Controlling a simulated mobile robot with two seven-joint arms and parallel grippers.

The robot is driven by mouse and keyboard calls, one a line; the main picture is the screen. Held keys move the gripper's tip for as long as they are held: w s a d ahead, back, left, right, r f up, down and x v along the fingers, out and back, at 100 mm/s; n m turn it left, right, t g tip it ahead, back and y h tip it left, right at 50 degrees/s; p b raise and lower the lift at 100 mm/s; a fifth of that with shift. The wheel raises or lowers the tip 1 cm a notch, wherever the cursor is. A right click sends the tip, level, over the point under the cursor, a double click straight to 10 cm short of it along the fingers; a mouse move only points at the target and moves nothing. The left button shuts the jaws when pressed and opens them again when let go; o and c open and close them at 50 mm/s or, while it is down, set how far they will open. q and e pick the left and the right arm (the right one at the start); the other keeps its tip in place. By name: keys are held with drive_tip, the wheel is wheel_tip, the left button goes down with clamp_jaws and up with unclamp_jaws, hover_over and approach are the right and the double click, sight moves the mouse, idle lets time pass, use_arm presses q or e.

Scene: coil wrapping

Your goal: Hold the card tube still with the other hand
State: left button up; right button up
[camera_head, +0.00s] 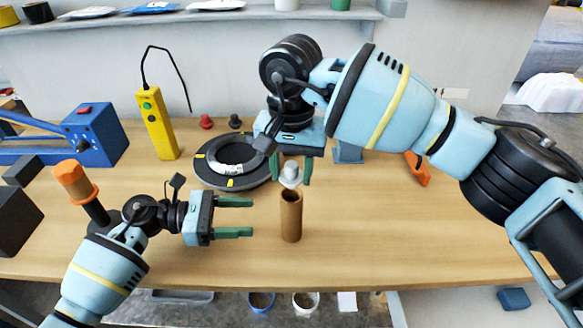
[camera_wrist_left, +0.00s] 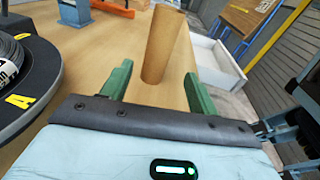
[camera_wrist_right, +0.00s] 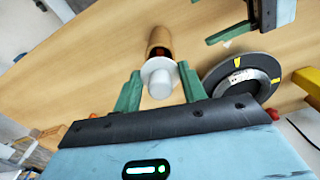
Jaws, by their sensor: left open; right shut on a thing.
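The brown card tube (camera_head: 291,216) stands upright on the table near its front edge, with its open top showing. My left gripper (camera_head: 252,217) is open and empty to the left of the tube, its green fingers pointing at it. In the left wrist view the tube (camera_wrist_left: 163,45) stands beyond and between the spread fingertips, apart from them. My right gripper (camera_head: 291,180) is shut on a white flanged plug (camera_head: 290,172), held just above the tube's top. In the right wrist view the plug (camera_wrist_right: 159,78) sits between the green fingers, with the tube behind it.
A yellow control box (camera_head: 156,124) and a blue machine (camera_head: 85,135) stand at the left. An orange-topped post (camera_head: 75,181) is near my left arm. Table right of the tube is clear.

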sight(286, 225)
use_arm(q)
drive_tip(key=shift+w+f+m+g+y, duration=0.6)
drive_tip(key=shift+f+m+g+y, duration=0.25)
drive_tip(key=shift+y, duration=0.25)
drive_tip(key=shift+d, duration=0.1)
drive_tip(key=shift+x, duration=4.95)
drive_tip(key=c, duration=0.8)
drive_tip(key=shift+o, duration=0.2)
